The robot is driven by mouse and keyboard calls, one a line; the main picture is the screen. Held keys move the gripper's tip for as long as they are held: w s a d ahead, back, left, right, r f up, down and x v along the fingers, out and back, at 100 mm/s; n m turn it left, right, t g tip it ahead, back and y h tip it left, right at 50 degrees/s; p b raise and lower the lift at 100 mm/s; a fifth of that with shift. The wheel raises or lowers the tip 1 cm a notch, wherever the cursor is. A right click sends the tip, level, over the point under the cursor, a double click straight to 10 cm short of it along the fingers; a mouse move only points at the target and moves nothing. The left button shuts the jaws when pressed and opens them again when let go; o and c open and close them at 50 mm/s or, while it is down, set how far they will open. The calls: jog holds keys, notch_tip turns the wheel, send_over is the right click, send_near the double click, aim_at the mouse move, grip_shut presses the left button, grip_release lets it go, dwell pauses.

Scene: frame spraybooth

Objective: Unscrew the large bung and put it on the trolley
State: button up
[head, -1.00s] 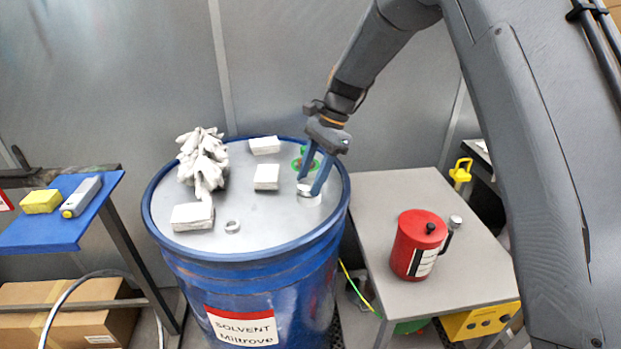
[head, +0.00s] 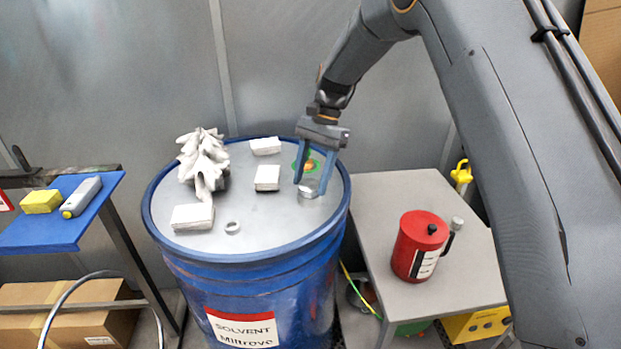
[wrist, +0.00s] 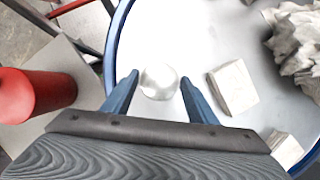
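The large bung (head: 308,191) is a round silver cap at the right side of the blue drum's lid (head: 265,215). It also shows in the wrist view (wrist: 159,81), between my fingertips. My gripper (head: 311,187) points down over it with one finger on each side. The fingers look open, with narrow gaps beside the bung in the wrist view. I cannot tell whether the bung is still seated in its hole. The trolley (head: 385,200) is a grey-topped table right of the drum.
A red can (head: 420,246) stands on the trolley, with bare top behind and left of it. A blue-topped bench (head: 60,220) stands left.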

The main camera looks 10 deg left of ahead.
dwell(0.3)
jog(key=shift+s+r+m+y+p, duration=0.15)
jog(key=shift+m+y+p, duration=0.15)
jog(key=shift+m+p, duration=0.75)
jog(key=shift+d+m+t+y+p, duration=0.1)
jog(key=shift+m+t+y+p, duration=0.35)
jog(key=shift+m+p, duration=0.7)
jog(key=shift+s+m+t+p, duration=0.1)
jog(key=shift+m+t+p, duration=0.35)
jog(key=shift+m, duration=0.55)
jog(key=m+t+p, duration=0.1)
jog(key=m+p, duration=0.1)
jog(key=m, duration=0.1)
jog(key=shift+y, duration=0.25)
jog(key=m+t+p, duration=0.1)
jog(key=m+p, duration=0.2)
jog(key=shift+s, duration=0.15)
jog(key=m+t, duration=0.2)
jog(key=m, duration=0.3)
jog(key=shift+s+m, duration=0.1)
jog(key=shift+m, duration=0.3)
jog(key=shift+s+m+t+h, duration=0.1)
jog(key=shift+m+t+h, duration=0.3)
jog(key=shift+m, duration=0.8)
jog(key=shift+m+t+h, duration=0.4)
jog(key=shift+m, duration=0.8)
